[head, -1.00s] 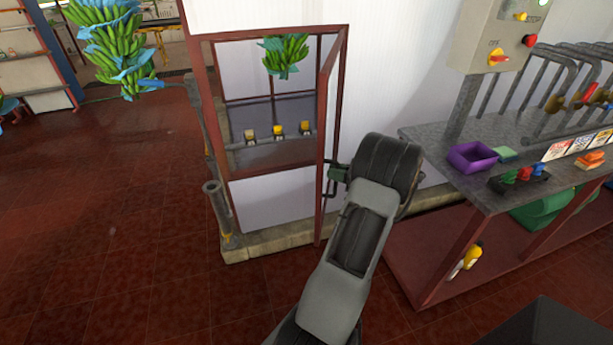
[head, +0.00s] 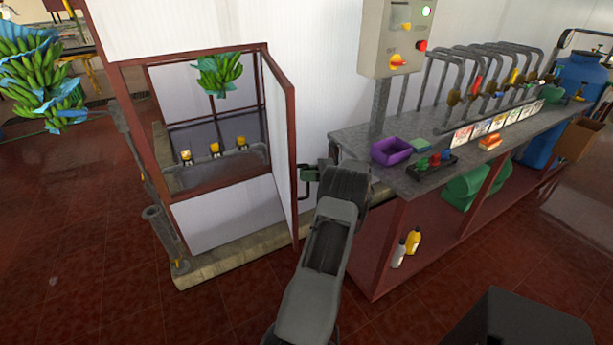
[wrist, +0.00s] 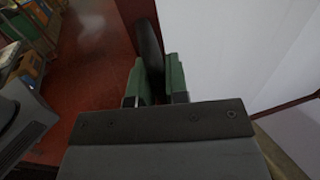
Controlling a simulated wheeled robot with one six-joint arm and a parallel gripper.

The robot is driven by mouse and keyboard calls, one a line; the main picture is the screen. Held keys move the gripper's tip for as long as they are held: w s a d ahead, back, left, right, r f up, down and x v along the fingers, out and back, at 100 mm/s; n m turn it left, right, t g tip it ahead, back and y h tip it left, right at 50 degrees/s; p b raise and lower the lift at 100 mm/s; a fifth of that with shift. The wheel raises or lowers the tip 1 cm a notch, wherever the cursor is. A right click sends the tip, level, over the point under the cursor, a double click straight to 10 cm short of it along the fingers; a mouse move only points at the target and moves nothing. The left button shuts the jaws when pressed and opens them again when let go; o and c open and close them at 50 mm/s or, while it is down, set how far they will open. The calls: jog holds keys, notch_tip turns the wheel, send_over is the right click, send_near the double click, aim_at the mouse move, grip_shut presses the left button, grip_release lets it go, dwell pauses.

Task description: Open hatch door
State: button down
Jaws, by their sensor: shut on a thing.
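The hatch door (head: 277,146) is a white panel in a dark red frame. It stands swung wide open from the right side of the hatch opening, its free edge towards me. My gripper (head: 308,174), with green fingers, is at that free edge, partly hidden by my arm. In the wrist view, my gripper (wrist: 154,84) is shut on a dark upright handle (wrist: 149,45) between its fingers. The white door panel (wrist: 210,45) fills the right of that view.
Inside the hatch hang green bananas (head: 218,73) above a grey pipe with yellow fittings (head: 214,148). Red tiled floor (head: 80,235) is clear at the left.

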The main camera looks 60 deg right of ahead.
jog(key=shift+a+f, duration=0.1)
jog(key=shift+f, duration=0.05)
jog(key=c, duration=1.1)
grip_release()
jog(key=shift+c, duration=0.2)
